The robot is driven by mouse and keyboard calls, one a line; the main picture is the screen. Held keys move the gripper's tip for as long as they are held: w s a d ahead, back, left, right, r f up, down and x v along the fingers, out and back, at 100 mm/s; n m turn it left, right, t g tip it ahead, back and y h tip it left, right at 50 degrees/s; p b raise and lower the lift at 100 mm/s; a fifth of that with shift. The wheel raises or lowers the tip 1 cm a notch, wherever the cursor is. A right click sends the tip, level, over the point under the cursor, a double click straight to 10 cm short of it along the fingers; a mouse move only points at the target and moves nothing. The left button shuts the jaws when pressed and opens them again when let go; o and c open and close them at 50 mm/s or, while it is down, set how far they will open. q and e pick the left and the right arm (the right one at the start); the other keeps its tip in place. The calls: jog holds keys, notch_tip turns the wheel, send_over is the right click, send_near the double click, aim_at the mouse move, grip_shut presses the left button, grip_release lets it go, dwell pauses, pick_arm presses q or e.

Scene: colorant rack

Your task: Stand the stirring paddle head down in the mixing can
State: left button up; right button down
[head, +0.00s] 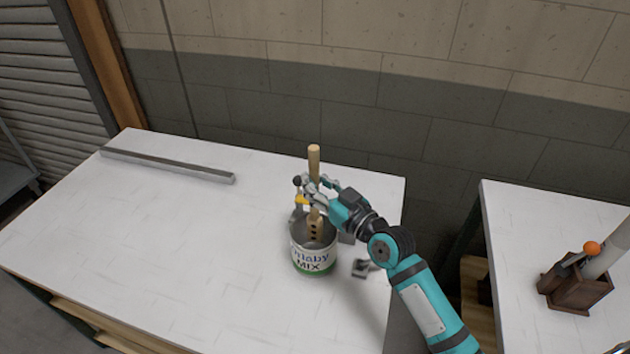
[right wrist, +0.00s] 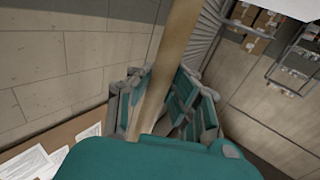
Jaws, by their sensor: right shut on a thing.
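The stirring paddle (head: 314,160) is wooden and stands nearly upright, its holed head low at the mouth of the mixing can. The mixing can (head: 313,258) is an open metal can with a white and green label reading MIX, standing on the white table. My right gripper (head: 310,192) is shut on the paddle's shaft above the can. The shaft (right wrist: 165,65) also runs between the fingers in the right wrist view. The head's lower end overlaps the can's opening; I cannot tell how deep it sits.
A grey metal bar (head: 168,165) lies at the back left of the white table (head: 150,255). A small dark metal piece (head: 361,268) lies right of the can. A second table at the right holds a wooden box (head: 575,290). The table's left part is clear.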

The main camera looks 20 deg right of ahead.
aim_at(315, 217)
jog(key=shift+f+b, duration=2.25)
jog(key=shift+f, duration=0.75)
jog(key=c, duration=1.2)
grip_release()
jog(key=shift+s+d+f, duration=0.1)
jog(key=shift+s+d, duration=0.1)
jog(key=shift+s, duration=0.2)
jog(key=v, duration=1.1)
jog(key=shift+s, duration=0.1)
